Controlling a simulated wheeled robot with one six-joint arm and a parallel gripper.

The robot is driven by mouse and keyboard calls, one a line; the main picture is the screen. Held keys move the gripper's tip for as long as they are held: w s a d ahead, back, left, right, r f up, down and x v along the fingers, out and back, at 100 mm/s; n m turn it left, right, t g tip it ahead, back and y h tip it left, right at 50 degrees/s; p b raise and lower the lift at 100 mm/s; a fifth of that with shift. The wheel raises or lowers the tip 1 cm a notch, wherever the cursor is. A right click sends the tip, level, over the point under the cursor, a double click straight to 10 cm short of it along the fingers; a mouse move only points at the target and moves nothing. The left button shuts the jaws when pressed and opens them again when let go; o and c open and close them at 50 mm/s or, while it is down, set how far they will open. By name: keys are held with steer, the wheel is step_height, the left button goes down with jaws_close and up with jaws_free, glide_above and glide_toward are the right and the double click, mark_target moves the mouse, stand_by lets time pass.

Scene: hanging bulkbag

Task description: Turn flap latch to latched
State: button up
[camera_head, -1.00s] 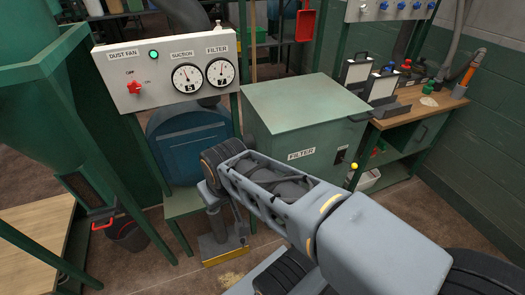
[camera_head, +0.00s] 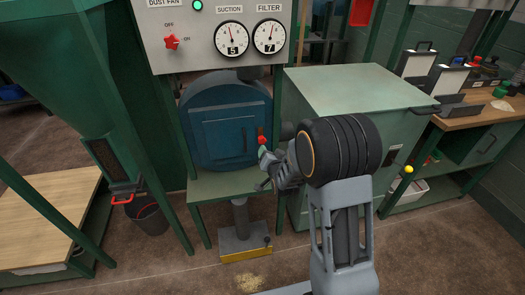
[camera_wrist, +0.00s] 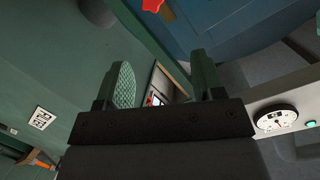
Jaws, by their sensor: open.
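The flap (camera_head: 225,125) is a blue, round-topped door behind a green stand. A small red latch handle (camera_head: 262,139) shows at its right edge, just above my gripper (camera_head: 266,168). In the wrist view, the blue flap (camera_wrist: 230,22) fills the upper right, and the red handle (camera_wrist: 155,5) is at the top edge, cut off by the frame. My gripper (camera_wrist: 163,75) is open there, its two green pads apart, with the handle beyond the fingertips and not between them. My arm and wrist hide part of the area right of the flap.
A panel (camera_head: 215,40) with a red switch and two gauges is above the flap. A green hopper (camera_head: 75,90) is at the left.

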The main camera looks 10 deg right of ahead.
steer(key=m+t+b, duration=0.1)
steer(key=t+b, duration=0.1)
glide_toward(263, 142)
steer(key=s, duration=0.3)
steer(key=w, duration=1.4)
steer(key=shift+f, duration=0.1)
steer(key=c, duration=0.9)
